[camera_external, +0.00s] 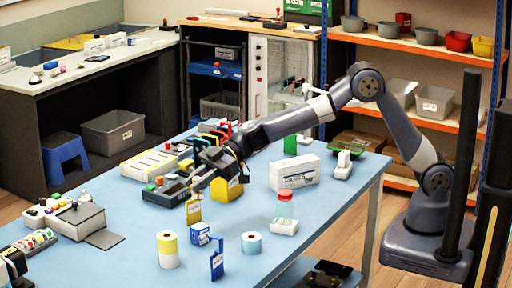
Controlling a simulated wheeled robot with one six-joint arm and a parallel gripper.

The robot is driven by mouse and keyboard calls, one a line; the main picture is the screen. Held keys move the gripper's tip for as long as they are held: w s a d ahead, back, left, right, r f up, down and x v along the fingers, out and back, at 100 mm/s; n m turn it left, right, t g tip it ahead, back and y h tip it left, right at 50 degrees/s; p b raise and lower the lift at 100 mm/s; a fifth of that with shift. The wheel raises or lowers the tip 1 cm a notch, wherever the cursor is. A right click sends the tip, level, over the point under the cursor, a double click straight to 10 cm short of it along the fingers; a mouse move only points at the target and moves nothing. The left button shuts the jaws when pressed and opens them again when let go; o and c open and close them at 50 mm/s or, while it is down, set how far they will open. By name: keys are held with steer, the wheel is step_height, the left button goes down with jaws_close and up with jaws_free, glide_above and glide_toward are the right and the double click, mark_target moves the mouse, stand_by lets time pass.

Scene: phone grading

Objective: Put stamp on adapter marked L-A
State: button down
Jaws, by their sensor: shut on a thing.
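My gripper (203,181) is at the middle of the blue-topped table, low over its left-centre part. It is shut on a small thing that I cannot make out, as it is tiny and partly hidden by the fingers. I cannot tell for sure which thing is the stamp; no stamp shows clearly. The label L-A is not readable anywhere, so I cannot pick out the adapter. A dark tray (160,195) with small items lies just left of my gripper. A yellow upright piece (194,213) stands just below it in the picture.
A yellow-and-white roll (168,250), a blue stand (217,262), a blue roll (251,243) and a red-topped white item (284,227) stand toward the front. The table (325,215) is bare at right front.

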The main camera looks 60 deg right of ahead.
step_height(320, 180, down, 8)
steer(key=shift+f, duration=0.2)
steer(key=shift+f, duration=0.15)
steer(key=c, duration=1.3)
jaws_free()
steer(key=shift+o, duration=0.2)
steer(key=shift+r, duration=0.2)
steer(key=shift+d, duration=0.4)
steer(key=b+v, duration=0.2)
steer(key=v, duration=0.9)
steer(key=shift+r+b, duration=0.15)
steer(key=shift+b, duration=0.2)
steer(key=shift+s, duration=0.1)
steer(key=p+x, duration=0.3)
steer(key=x, duration=0.8)
steer(key=shift+a, duration=0.2)
steer(key=shift+a+f, duration=0.15)
steer(key=shift+f, duration=0.1)
